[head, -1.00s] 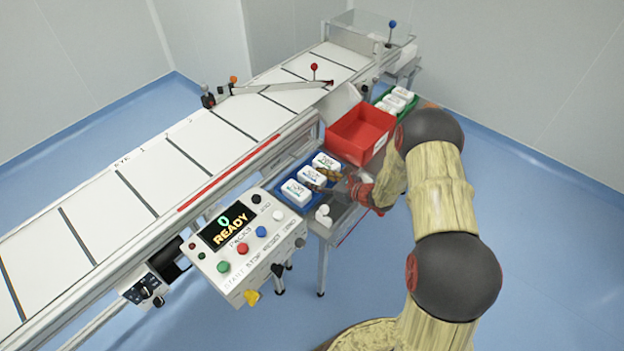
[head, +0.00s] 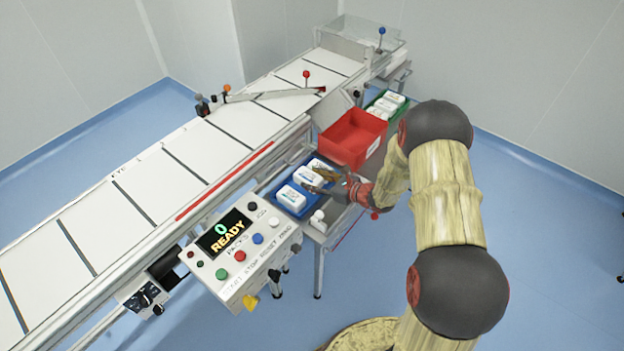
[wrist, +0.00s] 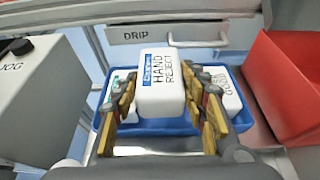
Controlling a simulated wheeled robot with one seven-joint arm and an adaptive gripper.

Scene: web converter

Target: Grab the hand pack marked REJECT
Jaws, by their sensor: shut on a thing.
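The pack marked HAND REJECT (wrist: 160,85) is a white block with a blue label, upright between the fingers of my gripper (wrist: 162,108) in the wrist view. My gripper is shut on its two sides. The pack looks higher than its neighbours; whether it is clear of the blue tray (wrist: 158,125) floor I cannot tell. One white pack (wrist: 122,78) is on its left, mostly hidden by a finger. Another (wrist: 228,98) is on its right, its print partly hidden. In the head view my gripper (head: 318,181) reaches into the tray from the right.
A red bin (head: 350,150) stands just beyond the blue tray, close on the right in the wrist view. A green tray (head: 374,101) with white packs is farther back. The control box (head: 240,250) and conveyor (head: 190,150) border the left. A drawer marked DRIP (wrist: 130,37) is behind.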

